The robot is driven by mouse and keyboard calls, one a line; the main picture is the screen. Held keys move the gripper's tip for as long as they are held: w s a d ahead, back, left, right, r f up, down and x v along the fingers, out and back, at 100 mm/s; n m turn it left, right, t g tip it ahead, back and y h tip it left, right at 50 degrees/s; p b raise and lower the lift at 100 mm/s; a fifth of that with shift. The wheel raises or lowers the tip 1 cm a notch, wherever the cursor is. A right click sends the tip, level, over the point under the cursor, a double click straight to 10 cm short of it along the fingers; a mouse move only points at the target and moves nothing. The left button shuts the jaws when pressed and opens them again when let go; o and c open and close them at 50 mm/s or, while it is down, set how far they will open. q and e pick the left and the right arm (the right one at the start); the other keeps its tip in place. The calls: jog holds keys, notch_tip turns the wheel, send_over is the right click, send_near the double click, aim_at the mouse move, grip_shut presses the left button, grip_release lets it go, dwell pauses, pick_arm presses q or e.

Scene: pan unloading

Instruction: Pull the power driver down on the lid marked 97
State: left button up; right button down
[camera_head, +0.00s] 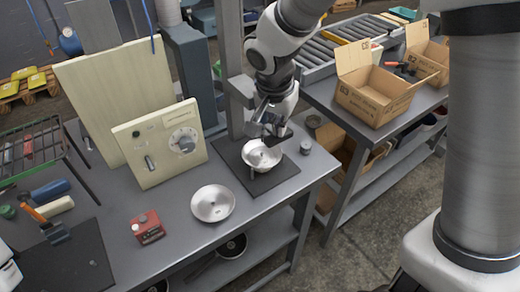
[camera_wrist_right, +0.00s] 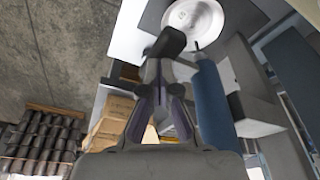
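A shallow silver pan-shaped piece (camera_head: 262,156) sits on a dark mat under my right gripper (camera_head: 274,118); it also shows in the right wrist view (camera_wrist_right: 193,20). A similar silver dish (camera_head: 213,204) lies nearer on the bench. I cannot read 97 on either. In the right wrist view, a blue cylindrical tool (camera_wrist_right: 212,98), seemingly the power driver, has its thin tip towards the silver piece. My right gripper's fingers (camera_wrist_right: 166,65) close together on a black part beside the blue body, apparently its handle. My left gripper is out of view.
A cream control panel (camera_head: 160,143) with a dial stands left of the mat (camera_head: 227,149). A red box (camera_head: 148,228) is at the bench front. A small grey cylinder (camera_head: 306,147) stands right of the silver piece. A cardboard box (camera_head: 373,92) sits on the right table.

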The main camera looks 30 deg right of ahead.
notch_tip(320, 180, up, 21)
jog(key=p, duration=1.7)
jog(key=shift+w+r, duration=0.1)
dwell(0.3)
